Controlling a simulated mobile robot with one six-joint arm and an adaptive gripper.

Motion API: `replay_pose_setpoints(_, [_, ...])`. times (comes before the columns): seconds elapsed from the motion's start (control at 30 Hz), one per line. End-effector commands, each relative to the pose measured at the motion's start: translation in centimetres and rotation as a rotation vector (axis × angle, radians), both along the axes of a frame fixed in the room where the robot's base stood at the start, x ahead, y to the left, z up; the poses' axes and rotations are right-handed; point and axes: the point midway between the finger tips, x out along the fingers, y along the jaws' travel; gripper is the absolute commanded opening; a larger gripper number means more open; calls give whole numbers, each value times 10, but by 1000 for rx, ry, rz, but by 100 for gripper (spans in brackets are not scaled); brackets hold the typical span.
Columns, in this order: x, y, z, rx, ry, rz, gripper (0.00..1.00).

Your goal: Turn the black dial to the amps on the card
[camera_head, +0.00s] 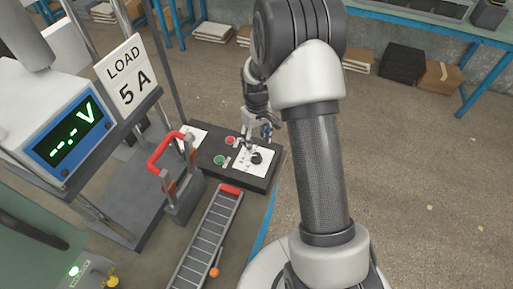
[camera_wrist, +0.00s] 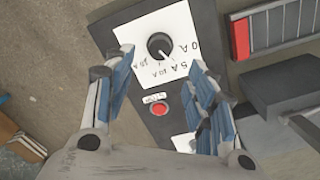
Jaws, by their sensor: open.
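The black dial (camera_head: 257,158) sits on a white scale plate on the dark control box. In the wrist view the dial (camera_wrist: 159,45) is fully visible, with marks on the plate that include 0 A, 5 A and 10 A. The card (camera_head: 126,75) reads LOAD 5 A. My gripper (camera_wrist: 160,60) is open and empty. Its blue-padded fingers appear either side of the dial in the picture, apparently apart from it.
A red button (camera_head: 230,140) and a green button (camera_head: 219,160) share the box. A red-handled lever switch (camera_head: 168,150) stands left of it. A meter (camera_head: 66,130) shows dashes and V.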

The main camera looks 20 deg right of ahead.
Motion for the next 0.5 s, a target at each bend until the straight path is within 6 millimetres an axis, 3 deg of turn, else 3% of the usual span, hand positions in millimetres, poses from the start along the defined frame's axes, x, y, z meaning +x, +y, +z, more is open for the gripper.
replay_pose_setpoints(0.2, [0, 0, 24, 0, 0, 0, 51])
replay_pose_setpoints(0.5, [0, 0, 27, 0, 1, 0, 51])
